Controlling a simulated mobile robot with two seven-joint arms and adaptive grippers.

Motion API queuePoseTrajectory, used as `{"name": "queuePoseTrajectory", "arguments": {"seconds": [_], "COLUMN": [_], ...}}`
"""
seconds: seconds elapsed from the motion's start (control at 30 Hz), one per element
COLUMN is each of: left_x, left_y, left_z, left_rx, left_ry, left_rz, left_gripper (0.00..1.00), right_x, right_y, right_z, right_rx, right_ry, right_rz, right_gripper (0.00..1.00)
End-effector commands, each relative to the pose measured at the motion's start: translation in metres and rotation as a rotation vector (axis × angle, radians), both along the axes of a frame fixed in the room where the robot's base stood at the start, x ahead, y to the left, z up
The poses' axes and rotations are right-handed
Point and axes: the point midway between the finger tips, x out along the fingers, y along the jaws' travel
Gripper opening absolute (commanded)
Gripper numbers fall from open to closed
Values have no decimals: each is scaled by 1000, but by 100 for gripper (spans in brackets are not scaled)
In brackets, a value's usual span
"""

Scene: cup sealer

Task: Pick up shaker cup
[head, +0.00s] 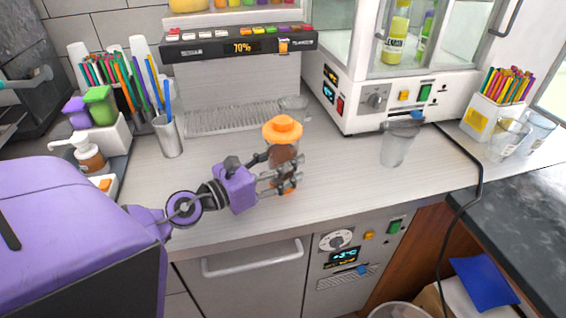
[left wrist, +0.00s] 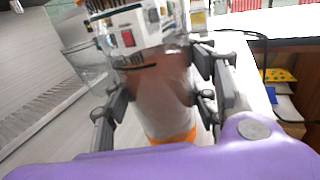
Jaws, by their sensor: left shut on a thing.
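The shaker cup (head: 283,153) has an orange lid and a brownish see-through body. It stands roughly upright over the front part of the counter, with a bit of orange also at its lower end. My left gripper (head: 284,177) reaches in from the left and is shut on the cup's body. In the left wrist view the brownish cup body (left wrist: 165,95) lies between the two fingers, with orange at the bottom. I cannot tell whether the cup's base touches the counter. My right gripper is not in view.
A clear glass (head: 293,107) stands behind the cup near the drip grate (head: 240,116). A clear cup with a dark top (head: 398,145) stands to the right, before the white machine (head: 385,100). A metal straw holder (head: 168,136) stands left.

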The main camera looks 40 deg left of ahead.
Motion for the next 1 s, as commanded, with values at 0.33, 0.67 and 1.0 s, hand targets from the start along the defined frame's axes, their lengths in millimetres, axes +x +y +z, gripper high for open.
{"name": "queuePoseTrajectory", "arguments": {"seconds": [0.33,0.67,1.0], "left_x": [1,-38,-108], "left_y": [0,-7,-19], "left_z": [18,90,117], "left_rx": [3,6,-2], "left_ry": [-9,-20,-2], "left_rz": [-1,-5,2], "left_gripper": [8,8,8], "right_x": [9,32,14], "right_y": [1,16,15], "right_z": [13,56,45], "right_rx": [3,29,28], "right_ry": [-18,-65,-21], "right_rz": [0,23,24], "right_gripper": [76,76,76]}}
